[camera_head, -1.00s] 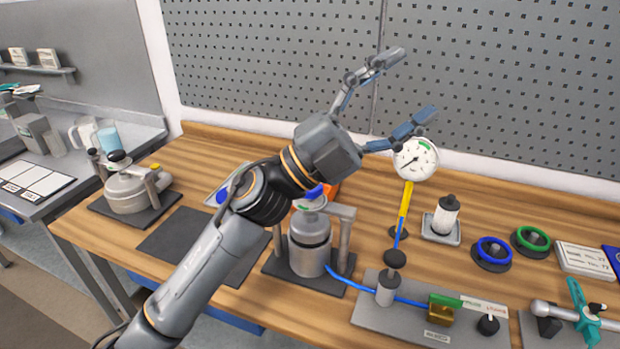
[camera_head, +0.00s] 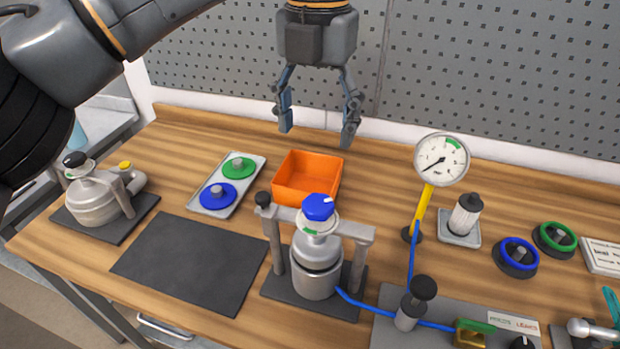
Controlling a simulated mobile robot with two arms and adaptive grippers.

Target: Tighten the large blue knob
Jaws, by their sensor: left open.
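The large blue knob (camera_head: 319,207) sits on top of the grey metal drum vessel (camera_head: 316,268), which stands upright in a grey frame on a dark base. A white ring with a green mark lies just under the knob. My left gripper (camera_head: 317,134) is open and empty, its fingers pointing down. It hangs above and behind the orange bin, apart from the knob. My right gripper is not in view.
An orange bin (camera_head: 307,178) stands behind the vessel. A tray (camera_head: 246,196) with green and blue discs lies left of it. A pressure gauge (camera_head: 441,160) on a yellow stem and a hose stand to the right. The dark mat (camera_head: 190,262) is empty.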

